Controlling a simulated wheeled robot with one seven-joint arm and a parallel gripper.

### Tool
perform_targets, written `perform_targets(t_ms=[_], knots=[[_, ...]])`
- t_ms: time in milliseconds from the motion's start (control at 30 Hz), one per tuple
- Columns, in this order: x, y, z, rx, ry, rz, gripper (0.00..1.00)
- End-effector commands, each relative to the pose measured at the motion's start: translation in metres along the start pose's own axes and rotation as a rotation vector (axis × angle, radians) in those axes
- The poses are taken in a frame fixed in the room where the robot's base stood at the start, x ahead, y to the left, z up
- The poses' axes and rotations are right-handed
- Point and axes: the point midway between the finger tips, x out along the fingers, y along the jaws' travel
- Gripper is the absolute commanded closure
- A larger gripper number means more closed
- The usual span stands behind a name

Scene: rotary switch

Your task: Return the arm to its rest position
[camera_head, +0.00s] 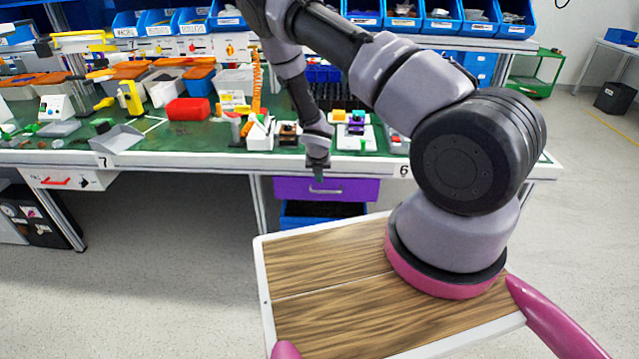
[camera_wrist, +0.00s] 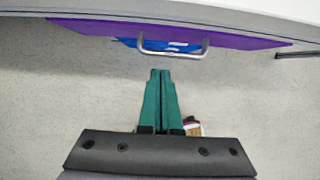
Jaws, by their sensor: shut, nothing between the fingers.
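My arm bends over from the wood-topped base and reaches toward the workbench in the head view. My gripper (camera_head: 318,176) hangs in front of the bench's front edge, pointing down, above the level of the purple drawer's handle. In the wrist view my gripper (camera_wrist: 160,75) shows two green fingers close together, with nothing held between them. The purple drawer (camera_head: 345,190) with a silver handle lies just beyond; its handle also shows in the wrist view (camera_wrist: 173,52), ahead of the fingertips and apart from them in the picture.
The green workbench (camera_head: 180,150) carries many items: a red box (camera_head: 188,109), a grey scoop-like tray (camera_head: 117,138) and small devices near its front edge. Blue bins (camera_head: 440,17) line the shelf behind. A blue bin (camera_head: 322,213) sits under the purple drawer. Open floor (camera_head: 170,250) lies at left.

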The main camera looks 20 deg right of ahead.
Motion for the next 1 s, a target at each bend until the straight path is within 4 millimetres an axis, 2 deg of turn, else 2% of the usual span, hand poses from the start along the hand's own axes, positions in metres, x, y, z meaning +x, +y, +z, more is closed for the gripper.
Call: perform_targets(t_ms=[100, 333, 467, 567, 733, 900, 1000], knots=[[-0.022, 0.001, 0.001, -0.001, -0.001, 0.002, 1.00], [-0.045, 0.001, 0.001, 0.005, -0.001, 0.001, 1.00], [-0.065, 0.001, 0.014, 0.104, -0.015, 0.004, 1.00], [-0.098, 0.002, 0.035, 0.288, -0.034, 0.014, 1.00], [-0.176, -0.006, 0.073, 0.720, -0.056, 0.037, 1.00], [-0.256, -0.022, 0.095, 1.143, -0.050, 0.073, 1.00], [-0.303, -0.033, 0.100, 1.383, -0.033, 0.097, 1.00]])
